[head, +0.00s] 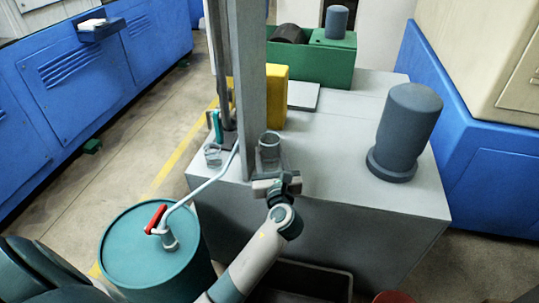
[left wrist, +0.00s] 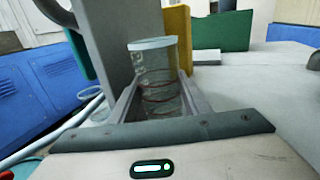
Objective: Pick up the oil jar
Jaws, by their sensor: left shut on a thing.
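The oil jar, a clear glass with a pale rim (head: 269,140), stands upright on the grey machine top beside the grey post. In the left wrist view the oil jar (left wrist: 155,70) sits between the two fingers, with reddish rings on its lower part. My left gripper (head: 269,160) is shut on the jar, a finger on each side. Its lower part is partly hidden by the gripper. I cannot tell whether its base touches the surface. My right gripper is not in view.
A grey post (head: 246,90) stands close to the left of the jar, and a yellow block (head: 275,95) behind it. A second glass (head: 212,157) stands left of the post. A teal drum (head: 155,245) with a pump pipe is at front left. A dark grey cylinder (head: 405,125) stands right.

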